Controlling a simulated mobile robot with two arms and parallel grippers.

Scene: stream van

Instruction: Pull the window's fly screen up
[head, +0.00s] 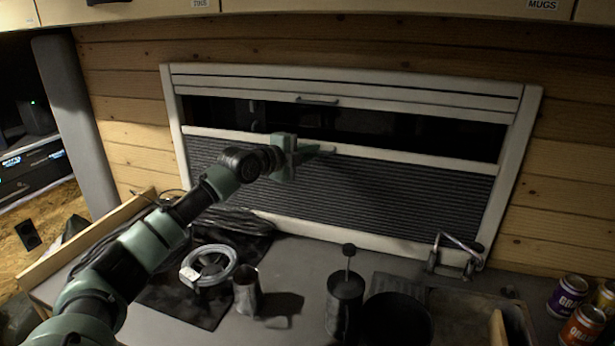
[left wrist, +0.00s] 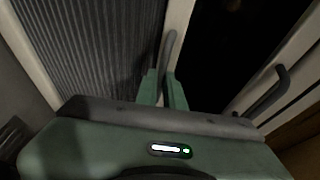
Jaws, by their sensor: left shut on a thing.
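The window's fly screen (head: 400,192) is a dark pleated panel with a pale top rail (head: 420,157). It covers the lower part of the white-framed window, and a dark open band shows above the rail. My left gripper (head: 308,152) is at the middle of the rail, shut on the screen's handle. In the left wrist view, the fingers (left wrist: 164,88) close around the handle (left wrist: 171,48), with the pleated screen (left wrist: 95,45) to the left. My right gripper is not in view.
A white blind with its own handle (head: 317,100) sits at the window's top. On the counter below are a coiled cable (head: 208,266), a metal cup (head: 247,291), a dark canister (head: 345,303) and a tap (head: 456,250). Cans (head: 582,326) stand at the right.

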